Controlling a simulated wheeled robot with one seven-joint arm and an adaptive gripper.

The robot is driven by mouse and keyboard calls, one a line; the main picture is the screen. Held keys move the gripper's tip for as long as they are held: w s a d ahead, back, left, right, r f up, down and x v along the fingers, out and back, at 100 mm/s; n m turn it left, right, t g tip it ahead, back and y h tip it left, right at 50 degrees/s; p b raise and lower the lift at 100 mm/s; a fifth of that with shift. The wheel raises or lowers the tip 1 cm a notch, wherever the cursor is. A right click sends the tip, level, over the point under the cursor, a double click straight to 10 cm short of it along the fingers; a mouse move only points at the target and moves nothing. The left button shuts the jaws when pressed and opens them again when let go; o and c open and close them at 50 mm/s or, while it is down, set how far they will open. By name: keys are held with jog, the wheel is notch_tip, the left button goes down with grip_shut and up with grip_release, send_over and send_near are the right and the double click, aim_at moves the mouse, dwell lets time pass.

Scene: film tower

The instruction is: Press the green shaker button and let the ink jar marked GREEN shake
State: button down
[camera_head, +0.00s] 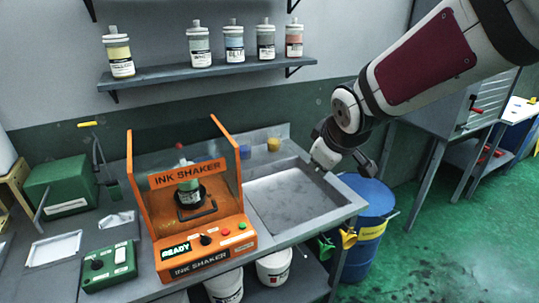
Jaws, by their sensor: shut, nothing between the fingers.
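The orange ink shaker (163,213) stands on the bench at centre left, with a lit READY display (175,250). Its front panel carries a black knob (205,240), a red button (225,231) and the green shaker button (242,226) at the right. A jar (189,184) with a green label and red top stands upright inside the shaker, in a dark holder; its lettering is too small to read. My gripper (368,170) is shut and empty, to the right of the shaker and above the sink's right side, well apart from the button.
A grey sink (290,205) lies right of the shaker. A blue barrel (368,212) stands beyond it. A green control box (108,266) sits to the left. Several ink jars stand on the wall shelf (165,76). The space in front of the shaker panel looks clear.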

jog(key=w+a+f+n+y+p, duration=0.2)
jog(key=w+a+f+n, duration=0.3)
jog(key=a, duration=0.5)
jog(key=n+y+p, duration=0.2)
jog(key=n+y, duration=0.1)
send_over(240, 227)
notch_tip(240, 227, down, 8)
jog(key=shift+w+f, duration=0.1)
jog(key=shift+f+b, duration=0.1)
jog(key=shift+b, duration=0.2)
jog(key=shift+f+b, duration=0.6)
jog(key=shift+f, duration=3.7)
jog(key=shift+f, duration=0.15)
jog(key=shift+f, duration=0.25)
